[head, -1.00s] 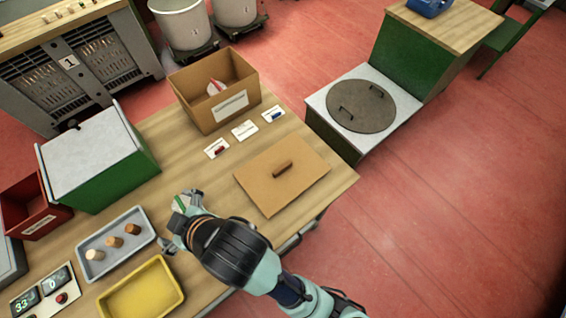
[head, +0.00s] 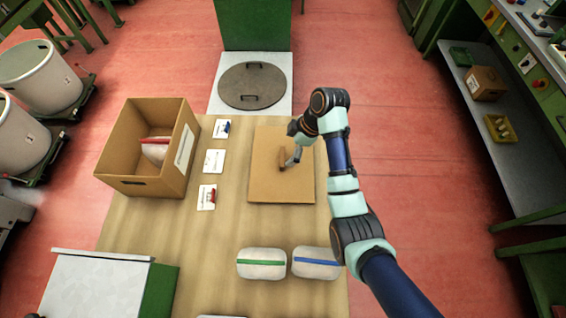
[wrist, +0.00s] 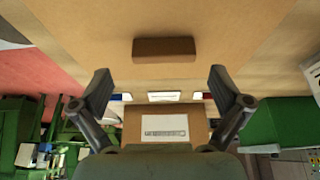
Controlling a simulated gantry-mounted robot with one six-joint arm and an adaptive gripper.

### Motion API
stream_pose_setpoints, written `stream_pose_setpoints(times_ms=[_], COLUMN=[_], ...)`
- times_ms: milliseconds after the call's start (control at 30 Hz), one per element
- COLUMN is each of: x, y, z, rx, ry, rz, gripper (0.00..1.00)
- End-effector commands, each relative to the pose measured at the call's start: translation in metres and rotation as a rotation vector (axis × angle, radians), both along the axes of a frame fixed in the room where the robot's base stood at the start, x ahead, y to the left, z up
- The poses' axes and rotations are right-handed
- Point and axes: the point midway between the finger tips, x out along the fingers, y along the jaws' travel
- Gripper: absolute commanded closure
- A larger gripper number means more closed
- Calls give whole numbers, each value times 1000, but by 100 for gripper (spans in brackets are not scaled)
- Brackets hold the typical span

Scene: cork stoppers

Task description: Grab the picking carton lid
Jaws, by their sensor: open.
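The carton lid is a flat cardboard panel (head: 265,188) lying on the wooden table, with a brown bar handle (head: 281,159) in its middle. In the wrist view the handle (wrist: 165,50) shows ahead of the fingers, and the lid (wrist: 240,45) fills the area around it. My gripper (head: 290,161) is at the handle in the head view. In the wrist view my gripper (wrist: 162,76) is open, its two fingers spread wider than the handle, with nothing between them. The open carton (head: 142,183) stands to the left of the lid, holding a red-striped white bag (head: 155,150).
Three cards (head: 213,161) lie between carton and lid. A green-striped bag (head: 262,263) and a blue-striped bag (head: 315,262) lie near the table's front. A green bin with a pale lid (head: 95,285) is front left. A round metal cover (head: 252,86) lies beyond the table.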

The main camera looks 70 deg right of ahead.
Motion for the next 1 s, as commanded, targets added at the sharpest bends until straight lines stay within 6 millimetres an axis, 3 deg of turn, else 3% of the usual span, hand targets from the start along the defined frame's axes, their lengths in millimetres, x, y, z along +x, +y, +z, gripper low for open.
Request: stream_pose_setpoints(times_ms=[133,400,667,900,1000], x=[4,22,23,23,23], y=[2,12,12,12,12], z=[-8,-46,-47,-47,-47], rx=[0,-1,-1,-1,-1], ry=[0,0,0,0,0], rz=[0,-1,-2,-2,-2], gripper=[0,0,2,42,53])
